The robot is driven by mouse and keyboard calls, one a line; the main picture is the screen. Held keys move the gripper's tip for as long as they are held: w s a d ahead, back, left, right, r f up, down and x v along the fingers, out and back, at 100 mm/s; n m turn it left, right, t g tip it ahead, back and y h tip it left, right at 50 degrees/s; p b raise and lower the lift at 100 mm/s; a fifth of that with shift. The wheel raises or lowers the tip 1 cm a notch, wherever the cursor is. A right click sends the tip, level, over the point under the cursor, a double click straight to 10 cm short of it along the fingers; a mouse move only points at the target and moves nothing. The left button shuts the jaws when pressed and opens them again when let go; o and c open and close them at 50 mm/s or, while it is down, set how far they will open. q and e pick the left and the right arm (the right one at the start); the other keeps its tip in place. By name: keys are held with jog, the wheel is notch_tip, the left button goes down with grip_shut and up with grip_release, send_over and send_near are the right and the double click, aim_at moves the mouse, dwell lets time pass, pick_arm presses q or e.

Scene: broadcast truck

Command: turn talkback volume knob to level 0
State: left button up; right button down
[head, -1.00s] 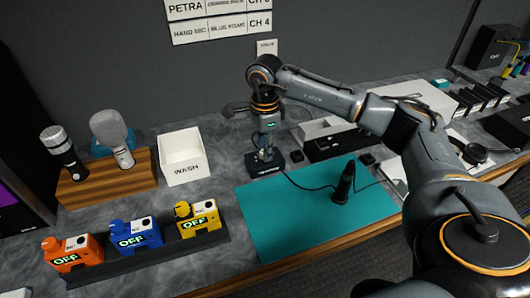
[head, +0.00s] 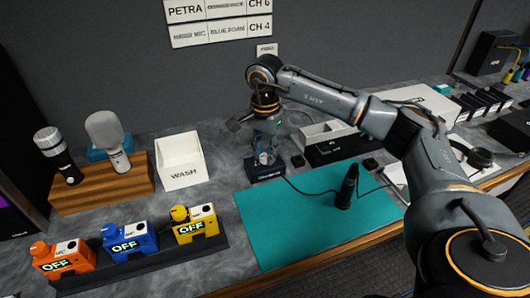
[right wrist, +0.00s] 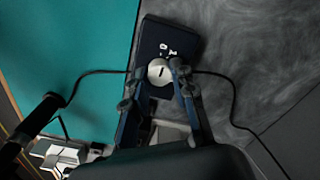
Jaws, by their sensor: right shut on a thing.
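The talkback box (head: 268,177) is a small dark blue box on the counter, just behind the teal mat. In the right wrist view, the box (right wrist: 153,36) shows white digits that look like 1 and 0 near its round silver volume knob (right wrist: 159,71). A short dark line marks the knob's top. My right gripper (head: 264,160) points down over the box. In the right wrist view, its two fingers (right wrist: 158,79) are shut on the knob, one on each side. My left gripper is not in view.
The teal mat (head: 290,230) carries an upright black handheld device (head: 346,188); cables run beside the box. A white WASH bin (head: 182,172), microphones on a wooden stand (head: 110,190) and orange, blue and yellow OFF packs (head: 130,238) stand to the left.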

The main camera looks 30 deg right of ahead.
aim_at(265, 155)
dwell(0.3)
jog(key=c, duration=1.1)
grip_release()
notch_tip(265, 155, up, 12)
jog(key=shift+r, duration=0.1)
